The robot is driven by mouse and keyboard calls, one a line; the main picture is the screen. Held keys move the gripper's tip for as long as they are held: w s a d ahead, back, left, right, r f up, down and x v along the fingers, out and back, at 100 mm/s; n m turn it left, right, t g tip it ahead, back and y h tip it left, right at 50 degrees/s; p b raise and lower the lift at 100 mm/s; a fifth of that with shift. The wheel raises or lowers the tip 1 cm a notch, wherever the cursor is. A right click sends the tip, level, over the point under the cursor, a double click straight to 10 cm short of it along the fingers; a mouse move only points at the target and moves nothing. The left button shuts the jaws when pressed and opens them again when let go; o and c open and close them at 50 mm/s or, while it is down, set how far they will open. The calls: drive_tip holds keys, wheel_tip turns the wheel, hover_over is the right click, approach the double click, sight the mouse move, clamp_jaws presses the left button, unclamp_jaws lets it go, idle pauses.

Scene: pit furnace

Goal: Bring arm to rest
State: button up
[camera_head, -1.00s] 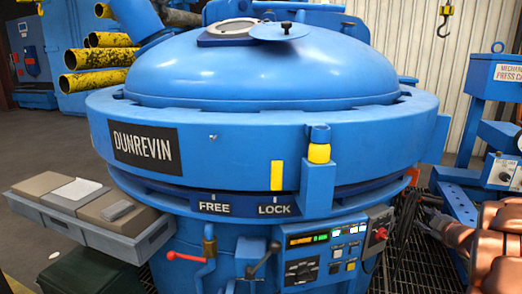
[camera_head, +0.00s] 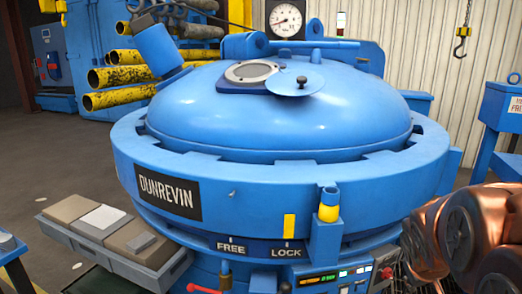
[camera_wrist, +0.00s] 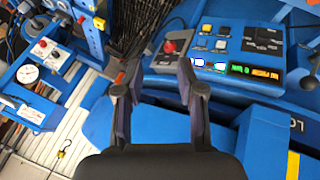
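My gripper (camera_wrist: 157,78) shows in the wrist view with its two dark fingers spread apart. Nothing is between them. It is over the blue furnace side, near the control panel (camera_wrist: 228,50) with its lit displays and red button. In the camera_head view my copper-coloured arm (camera_head: 470,235) is folded at the lower right, and the gripper itself is out of that view. The blue pit furnace (camera_head: 270,180) stands in the middle with its domed lid (camera_head: 210,110) down.
A grey tray (camera_head: 150,270) with boxes juts out at the furnace's lower left. A blue press stand (camera_head: 497,110) is at the right. Yellow pipes (camera_head: 110,100) lie behind at left. A hook (camera_head: 460,45) hangs at the back right. Open floor shows at far left.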

drive_tip(key=s+a+r+g+y+p, duration=0.2)
drive_tip(key=s+a+g+p, duration=0.1)
drive_tip(key=s+a, duration=0.7)
drive_tip(key=s+a+r+g+y+p, duration=0.2)
drive_tip(key=s+a+r+g+p, duration=0.1)
drive_tip(key=s+a, duration=0.7)
drive_tip(key=s+p, duration=0.1)
drive_tip(key=s, duration=0.2)
drive_tip(key=shift+a+y, duration=0.3)
drive_tip(key=shift+y, duration=0.1)
